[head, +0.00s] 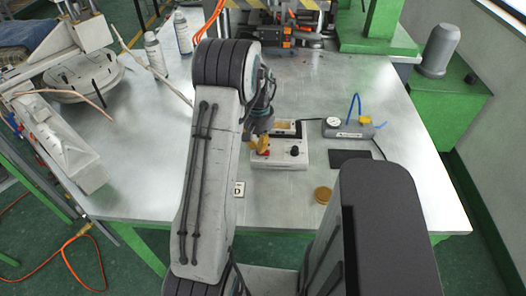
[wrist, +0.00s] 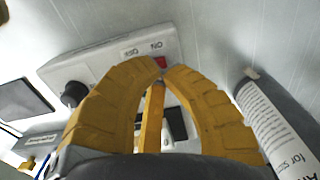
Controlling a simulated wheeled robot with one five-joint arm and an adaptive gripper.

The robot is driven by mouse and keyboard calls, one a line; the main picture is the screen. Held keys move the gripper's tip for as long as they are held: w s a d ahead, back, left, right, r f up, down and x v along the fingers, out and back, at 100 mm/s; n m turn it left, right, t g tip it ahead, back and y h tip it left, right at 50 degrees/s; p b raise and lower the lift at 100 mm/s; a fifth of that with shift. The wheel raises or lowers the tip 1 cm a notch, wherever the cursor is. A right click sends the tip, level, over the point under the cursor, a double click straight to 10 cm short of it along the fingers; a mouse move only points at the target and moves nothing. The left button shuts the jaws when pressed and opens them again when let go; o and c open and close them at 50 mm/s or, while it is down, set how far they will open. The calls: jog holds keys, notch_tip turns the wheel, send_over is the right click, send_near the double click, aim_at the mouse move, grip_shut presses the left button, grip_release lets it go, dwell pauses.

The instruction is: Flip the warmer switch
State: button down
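The warmer is a white box (head: 280,160) on the metal table, with a black knob (head: 294,151) on top. In the wrist view its white panel (wrist: 110,68) carries OFF and ON labels, seen upside down, and the black knob (wrist: 75,94). The small red switch (wrist: 160,61) sits by the ON label, just beyond my fingertips. My gripper (wrist: 164,72) has yellow fingers with their tips drawn together and nothing visible between them. In the head view my gripper (head: 262,147) is over the left part of the box. Contact with the switch cannot be told.
A grey device (head: 348,130) with a blue cable stands right of the warmer, near a black pad (head: 350,157). A round gold tin (head: 322,194) lies in front. Spray cans (head: 154,52) stand at the back left. A labelled cylinder (wrist: 275,125) is close right in the wrist view.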

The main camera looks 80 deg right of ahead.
jog(key=shift+f+b, duration=0.6)
jog(key=shift+f, duration=0.25)
dwell(0.4)
jog(key=shift+r, duration=0.1)
jog(key=shift+r+p, duration=2.45)
jog(key=shift+r, duration=1)
jog(key=shift+a, duration=0.1)
